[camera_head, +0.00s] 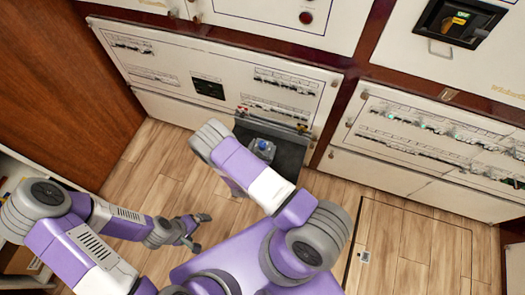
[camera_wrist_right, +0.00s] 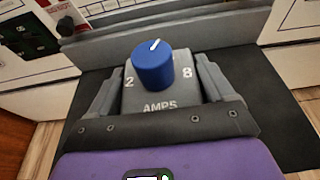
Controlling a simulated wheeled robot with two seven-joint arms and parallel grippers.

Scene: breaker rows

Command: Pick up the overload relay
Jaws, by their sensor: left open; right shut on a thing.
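The overload relay (camera_wrist_right: 152,100) is a grey block with a blue knob, marked 2, 8 and AMPS, in the right wrist view. My right gripper (camera_wrist_right: 163,92) is shut on it, with one finger on each side. In the head view, the relay's blue top (camera_head: 262,146) shows beside my right forearm, which hides most of the right gripper. It is over a dark grey surface (camera_head: 290,153); I cannot tell whether it touches it. My left gripper (camera_head: 199,232) is open and empty, low over the wooden floor at the lower left.
White breaker panels (camera_head: 150,60) with rows of breakers stand along the back. Another panel (camera_head: 425,140) is at the right. A brown wooden wall (camera_head: 60,80) is at the left. A floor hatch (camera_head: 410,245) lies at the lower right. The floor between has free room.

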